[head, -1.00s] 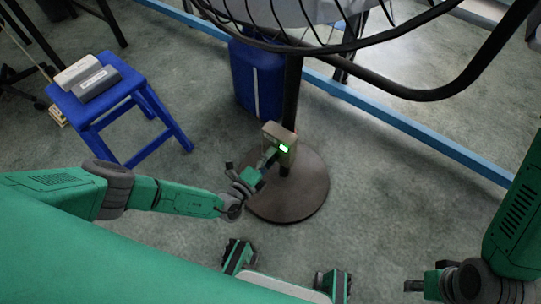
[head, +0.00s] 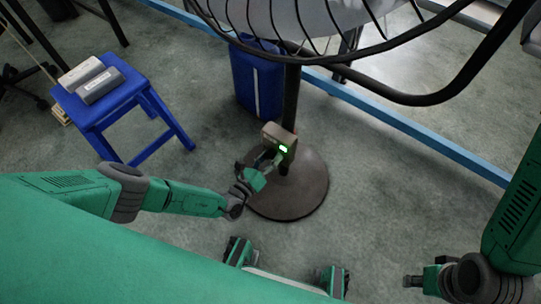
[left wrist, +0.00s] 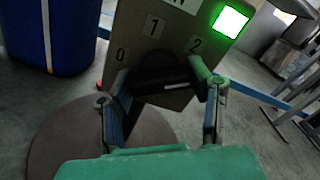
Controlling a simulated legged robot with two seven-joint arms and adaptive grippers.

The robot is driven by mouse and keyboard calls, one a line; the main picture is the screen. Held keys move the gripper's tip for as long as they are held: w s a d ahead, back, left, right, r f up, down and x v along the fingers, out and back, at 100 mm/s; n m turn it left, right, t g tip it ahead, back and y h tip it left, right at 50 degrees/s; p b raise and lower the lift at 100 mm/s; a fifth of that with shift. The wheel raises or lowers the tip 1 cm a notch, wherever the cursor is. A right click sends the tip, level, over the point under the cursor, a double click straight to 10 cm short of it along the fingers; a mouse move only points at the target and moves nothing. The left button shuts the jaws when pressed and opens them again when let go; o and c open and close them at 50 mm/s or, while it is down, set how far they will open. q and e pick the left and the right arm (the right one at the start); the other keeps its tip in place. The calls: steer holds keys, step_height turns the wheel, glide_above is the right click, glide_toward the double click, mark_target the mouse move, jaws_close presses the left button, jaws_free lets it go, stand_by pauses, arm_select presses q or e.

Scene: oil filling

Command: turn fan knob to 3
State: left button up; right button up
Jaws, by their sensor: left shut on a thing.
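The fan's control box (head: 272,133) sits on the fan's pole, with a small green lit square at its right. In the left wrist view, the box (left wrist: 187,45) shows the labels 0, 1 and 2 around a black knob (left wrist: 160,75). A white line on the knob points to the right, below the 2. No 3 can be made out. My left gripper (head: 268,160) is at the box, and in the left wrist view its two fingers (left wrist: 162,95) are shut on the knob, one on each side. My right gripper (head: 415,282) hangs low at the right, away from the fan.
The fan's round base (head: 300,195) stands on the floor, and its wire cage (head: 330,45) overhangs the box. A blue bin (head: 256,78) is behind the pole. A blue stool (head: 130,110) with two grey boxes stands left. A blue floor rail (head: 400,118) runs behind.

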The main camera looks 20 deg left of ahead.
arm_select(q)
steer(key=m, duration=0.3)
steer(key=m+p, duration=0.1)
steer(key=shift+s+d+f, duration=0.1)
steer(key=shift+s+f, duration=0.2)
steer(key=shift+m, duration=1.5)
steer(key=o, duration=1.2)
steer(key=shift+c, duration=0.2)
steer(key=shift+w, duration=0.15)
steer(key=shift+r, duration=0.1)
steer(key=v, duration=1.2)
